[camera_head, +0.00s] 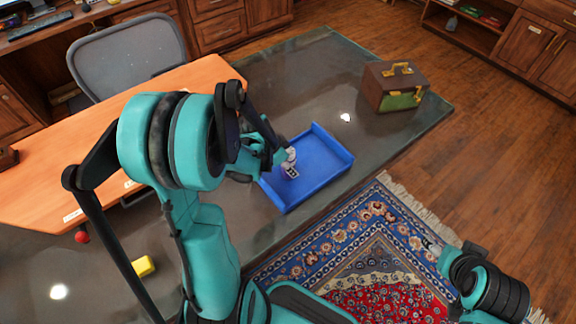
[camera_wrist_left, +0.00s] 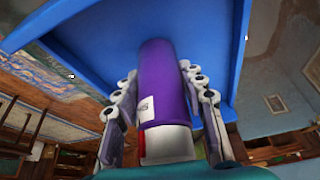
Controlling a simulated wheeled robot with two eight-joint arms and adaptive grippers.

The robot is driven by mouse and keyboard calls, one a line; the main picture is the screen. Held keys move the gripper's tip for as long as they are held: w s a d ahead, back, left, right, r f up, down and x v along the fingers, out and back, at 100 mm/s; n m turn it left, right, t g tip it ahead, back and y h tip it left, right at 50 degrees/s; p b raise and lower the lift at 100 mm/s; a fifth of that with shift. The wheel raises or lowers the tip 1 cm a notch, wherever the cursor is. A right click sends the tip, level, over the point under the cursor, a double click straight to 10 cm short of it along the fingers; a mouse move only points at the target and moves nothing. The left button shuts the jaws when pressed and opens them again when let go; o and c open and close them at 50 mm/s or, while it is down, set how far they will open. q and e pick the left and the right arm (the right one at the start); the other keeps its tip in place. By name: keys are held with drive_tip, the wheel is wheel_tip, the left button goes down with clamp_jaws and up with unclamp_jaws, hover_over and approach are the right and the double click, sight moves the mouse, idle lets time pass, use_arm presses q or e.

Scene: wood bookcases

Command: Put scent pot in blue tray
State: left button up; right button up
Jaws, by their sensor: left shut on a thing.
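The scent pot (camera_wrist_left: 165,85), a purple cylinder with a white label and a pale end, sits between the fingers of my left gripper (camera_wrist_left: 158,95) in the left wrist view. My left gripper (camera_head: 289,164) is shut on it and is over the blue tray (camera_head: 325,160) in the head view. There the pot is mostly hidden by the gripper, and I cannot tell whether it touches the tray floor. The tray's blue floor and walls also fill the upper wrist view (camera_wrist_left: 215,35). My right gripper (camera_head: 436,250) is low at the right, away from the tray; its fingers are unclear.
The tray stands on a dark glossy table (camera_head: 290,75). A brown and green case (camera_head: 393,88) stands at the back right. A yellow block (camera_head: 143,266) and a red ball (camera_head: 82,237) are at the left. An orange desktop (camera_head: 60,170) and chair (camera_head: 130,55) lie beyond.

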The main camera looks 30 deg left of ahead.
use_arm(q)
drive_tip(key=o, duration=1.3)
drive_tip(key=shift+f, duration=0.15)
drive_tip(key=shift+r, duration=0.25)
drive_tip(key=p+v, duration=0.5)
drive_tip(key=v, duration=0.6)
drive_tip(key=s+d+r+n+t+y, duration=0.1)
drive_tip(key=s+d+r+n, duration=0.2)
drive_tip(key=d, duration=0.3)
drive_tip(key=s+d+r+n+t+y, duration=0.1)
drive_tip(key=s+d+r+n+t, duration=0.1)
drive_tip(key=d+r, duration=0.4)
drive_tip(key=shift+s+d+r+n, duration=0.2)
drive_tip(key=shift+s+d+n, duration=0.35)
drive_tip(key=shift+s, duration=0.6)
drive_tip(key=shift+a, duration=0.1)
